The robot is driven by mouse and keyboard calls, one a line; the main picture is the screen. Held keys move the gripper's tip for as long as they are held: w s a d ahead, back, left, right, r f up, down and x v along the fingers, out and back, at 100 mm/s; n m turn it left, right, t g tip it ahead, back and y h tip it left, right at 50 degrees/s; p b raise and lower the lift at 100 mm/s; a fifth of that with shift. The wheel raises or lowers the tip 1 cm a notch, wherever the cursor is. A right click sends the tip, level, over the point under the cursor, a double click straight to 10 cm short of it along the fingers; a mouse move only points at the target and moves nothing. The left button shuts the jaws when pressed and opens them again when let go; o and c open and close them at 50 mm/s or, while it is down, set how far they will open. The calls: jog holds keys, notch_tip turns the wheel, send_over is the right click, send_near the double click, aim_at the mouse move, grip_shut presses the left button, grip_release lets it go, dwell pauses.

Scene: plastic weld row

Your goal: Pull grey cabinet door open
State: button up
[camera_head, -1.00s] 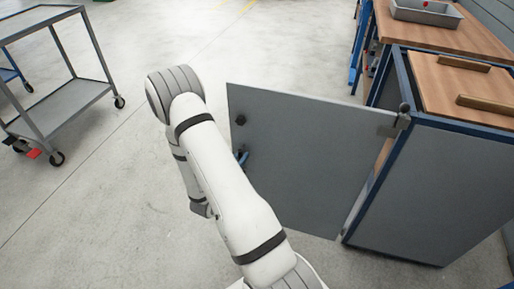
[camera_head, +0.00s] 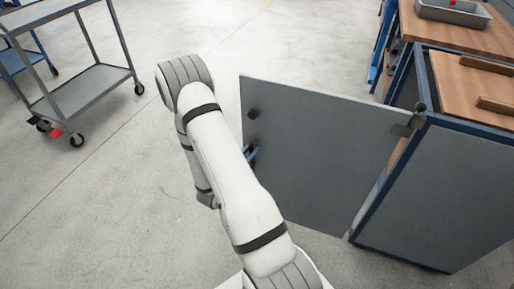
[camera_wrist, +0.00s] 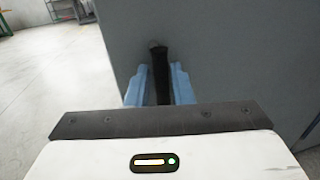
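The grey cabinet door (camera_head: 320,160) stands swung wide out from the blue-framed cabinet (camera_head: 440,195), hinged at its right edge. A dark knob (camera_head: 253,113) is near the door's upper free edge. In the wrist view the grey door (camera_wrist: 220,50) fills the middle and right. My gripper (camera_wrist: 158,85) has its two blue fingers on either side of a dark handle (camera_wrist: 159,62) on the door, seemingly closed on it. In the head view my arm hides most of the gripper; only a bit of blue finger (camera_head: 251,154) shows at the door's free edge.
A grey wheeled cart (camera_head: 85,90) stands at the upper left. A wooden workbench (camera_head: 460,35) with a metal tray (camera_head: 453,12) is at the upper right. The concrete floor left of the door is clear.

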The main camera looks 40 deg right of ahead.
jog(key=p+v, duration=0.1)
jog(key=v, duration=0.6)
jog(key=shift+s+a, duration=0.15)
jog(key=shift+a, duration=0.25)
jog(key=shift+r+p, duration=0.1)
jog(key=shift+p, duration=0.2)
jog(key=s+r+m+g+y+p, duration=0.2)
jog(key=s+r+m+g+p, duration=0.2)
jog(key=r, duration=0.4)
jog(key=s+r+m+g+y+p, duration=0.1)
jog(key=s+r+m+g+p, duration=0.3)
jog(key=r, duration=0.5)
jog(key=s+r+m+g+y+p, duration=0.25)
jog(key=r+m+p, duration=0.2)
jog(key=r, duration=0.35)
jog(key=s+a+r+m+t+y+p, duration=0.2)
jog(key=a+r+m+y+p, duration=0.3)
jog(key=r, duration=0.7)
jog(key=s+a+r+m+t+y+p, duration=0.2)
jog(key=a+r+m+t+y+p, duration=0.2)
jog(key=r, duration=0.7)
jog(key=a+y+p, duration=0.2)
jog(key=a+p, duration=0.2)
jog(key=a, duration=0.1)
jog(key=shift+a+r+m+t, duration=0.2)
jog(key=shift+r+m+t, duration=0.15)
jog(key=shift+r, duration=0.05)
